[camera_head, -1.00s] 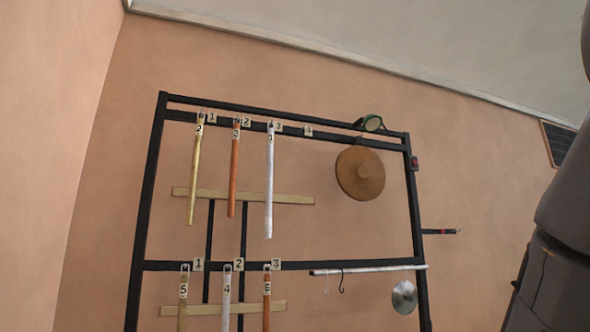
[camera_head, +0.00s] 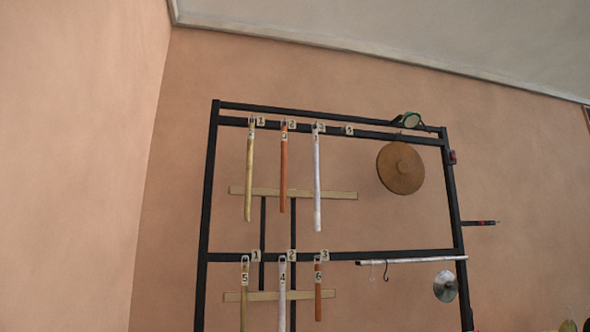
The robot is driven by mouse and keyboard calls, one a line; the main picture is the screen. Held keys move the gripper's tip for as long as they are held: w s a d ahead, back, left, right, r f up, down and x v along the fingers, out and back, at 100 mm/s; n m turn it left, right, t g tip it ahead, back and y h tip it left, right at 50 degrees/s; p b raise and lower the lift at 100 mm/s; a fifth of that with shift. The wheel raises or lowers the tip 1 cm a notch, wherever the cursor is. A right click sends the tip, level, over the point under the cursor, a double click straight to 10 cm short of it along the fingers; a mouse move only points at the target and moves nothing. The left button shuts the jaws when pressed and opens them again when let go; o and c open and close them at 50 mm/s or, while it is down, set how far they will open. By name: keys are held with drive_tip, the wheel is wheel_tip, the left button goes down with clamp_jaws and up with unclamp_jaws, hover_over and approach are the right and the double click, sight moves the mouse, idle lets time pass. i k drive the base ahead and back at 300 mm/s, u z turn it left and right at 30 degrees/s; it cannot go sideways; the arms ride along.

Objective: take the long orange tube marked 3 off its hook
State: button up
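A long orange tube (camera_head: 283,172) hangs upright in the upper row of a black frame (camera_head: 207,215), at the hook by the number plate 2 (camera_head: 291,125). The tag near its top is too small to read surely. A longer yellow tube (camera_head: 249,180) hangs on its left and a longer silver tube (camera_head: 317,185) on its right, both apart from it. A short orange tube (camera_head: 318,304) marked 6 hangs in the lower row. My gripper is not in view.
The lower row also holds a yellow tube (camera_head: 244,305) marked 5 and a silver tube (camera_head: 282,305) marked 4. Pale crossbars (camera_head: 340,195) run behind the tubes. A brown disc (camera_head: 400,168) and a metal disc (camera_head: 446,286) hang at right. A rod (camera_head: 478,223) sticks out rightward.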

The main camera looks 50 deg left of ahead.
sight(283, 138)
drive_tip(key=u, duration=0.25)
drive_tip(key=i, duration=1.4)
drive_tip(key=u, duration=0.9)
drive_tip(key=i, duration=0.95)
drive_tip(key=u, duration=0.9)
